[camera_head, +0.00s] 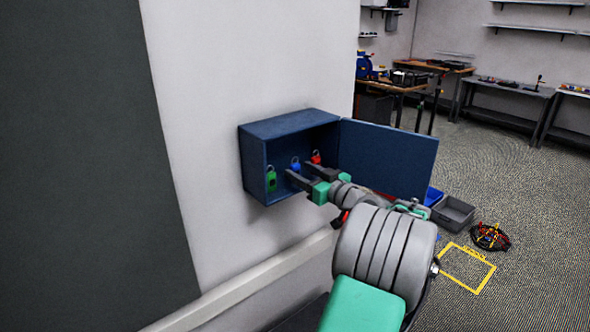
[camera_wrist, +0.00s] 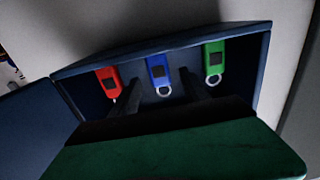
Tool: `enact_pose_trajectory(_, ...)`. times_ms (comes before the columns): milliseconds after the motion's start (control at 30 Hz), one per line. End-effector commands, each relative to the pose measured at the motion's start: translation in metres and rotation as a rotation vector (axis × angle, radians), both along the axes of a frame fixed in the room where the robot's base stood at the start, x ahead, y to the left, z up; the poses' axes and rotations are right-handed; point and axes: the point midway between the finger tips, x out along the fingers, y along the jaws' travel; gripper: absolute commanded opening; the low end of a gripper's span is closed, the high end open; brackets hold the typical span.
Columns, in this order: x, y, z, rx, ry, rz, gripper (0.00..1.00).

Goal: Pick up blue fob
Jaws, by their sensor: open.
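The blue fob (camera_head: 295,164) hangs in the middle of the open wall cabinet (camera_head: 285,125), between a green fob (camera_head: 271,180) and a red fob (camera_head: 316,158). In the wrist view the blue fob (camera_wrist: 158,71) shows whole with its ring, with the red fob (camera_wrist: 109,82) to its left and the green fob (camera_wrist: 214,58) to its right. My gripper (camera_head: 297,172) is open and empty at the cabinet's mouth. Its dark fingers (camera_wrist: 165,90) reach in on either side of the blue fob, apart from it as far as I can see.
The cabinet's blue door (camera_head: 390,158) stands open to the right, close beside my arm. Workbenches (camera_head: 505,100) stand at the back.

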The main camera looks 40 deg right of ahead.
Motion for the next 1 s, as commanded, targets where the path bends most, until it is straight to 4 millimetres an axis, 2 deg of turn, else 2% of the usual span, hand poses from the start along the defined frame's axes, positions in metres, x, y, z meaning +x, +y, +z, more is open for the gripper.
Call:
enact_pose_trajectory(33, 0.011, 0.002, 0.006, 0.002, 0.001, 0.005, 0.55)
enact_pose_trajectory(133, 0.026, 0.000, 0.003, 0.002, 0.002, 0.003, 0.55)
enact_pose_trajectory(400, 0.031, -0.002, 0.000, 0.001, 0.002, 0.000, 0.54)
enact_pose_trajectory(1000, 0.030, -0.002, 0.000, 0.001, 0.003, 0.000, 0.05)
